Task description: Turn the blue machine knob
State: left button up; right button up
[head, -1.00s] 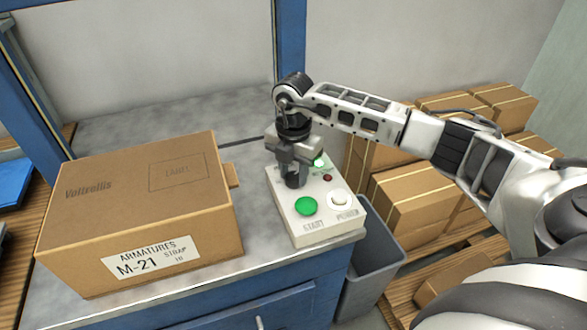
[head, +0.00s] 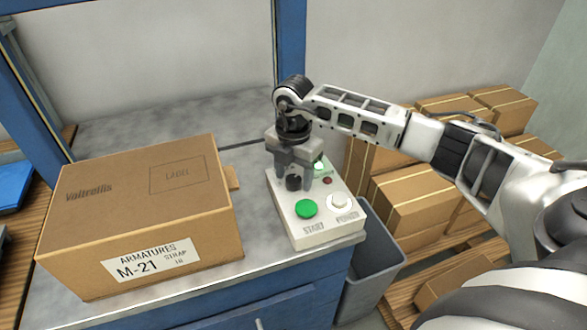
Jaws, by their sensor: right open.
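A white control box (head: 300,233) stands at the right edge of the worktop, by the blue machine frame (head: 291,45). It has a dark knob (head: 293,183), a green START button (head: 307,208), a white POWER button (head: 339,202) and a small red light (head: 327,181). The knob looks black, not blue. My right gripper (head: 294,180) points down over the knob, open. One finger shows on each side of it. I cannot tell whether either finger touches it. The green lamp (head: 321,168) behind is partly hidden by my gripper. My left gripper is not in view.
A large cardboard box (head: 130,200) labelled ARMATURES M-21 fills the worktop left of the control box. A grey bin (head: 375,262) stands below on the right. Several cartons (head: 425,200) are stacked on pallets behind my right arm. The back of the worktop is clear.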

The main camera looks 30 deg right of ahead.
aim_at(293, 178)
pick_arm(q)
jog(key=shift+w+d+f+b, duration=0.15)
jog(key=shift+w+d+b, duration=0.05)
jog(key=shift+b, duration=0.55)
pick_arm(e)
notch_tip(293, 178, up, 16)
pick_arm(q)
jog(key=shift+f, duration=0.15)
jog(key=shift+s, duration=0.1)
